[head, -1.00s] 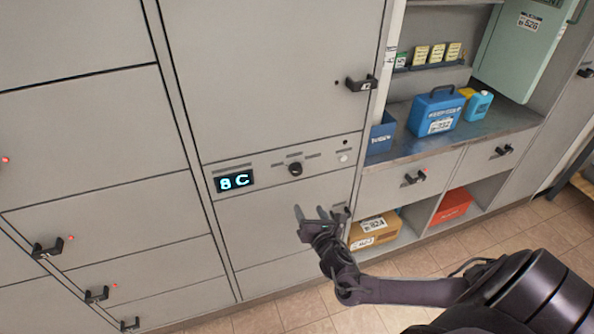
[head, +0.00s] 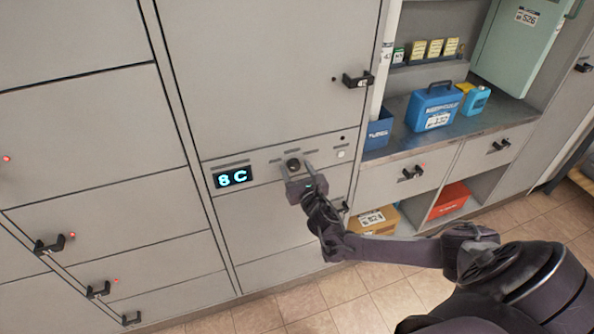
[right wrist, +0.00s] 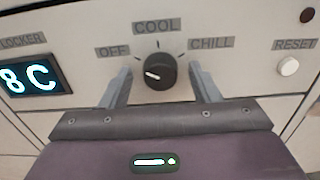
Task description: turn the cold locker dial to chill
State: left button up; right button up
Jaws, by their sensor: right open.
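The cold locker dial (head: 293,165) is a round black knob on the grey panel. In the right wrist view the dial (right wrist: 155,71) has OFF at its left, COOL above and CHILL at its right. A short white mark on its face lies toward the left side. My right gripper (head: 297,170) is open at the panel, with one finger on each side of the dial. I cannot tell whether the fingers touch it. The lit display (head: 233,178) reads 8 C. My left gripper is not in view.
A pale RESET button (right wrist: 289,66) is right of the dial. A black door handle (head: 358,80) sticks out above right. A counter at the right holds a blue case (head: 433,107).

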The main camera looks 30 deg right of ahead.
jog(key=c, duration=1)
jog(key=shift+o, duration=0.2)
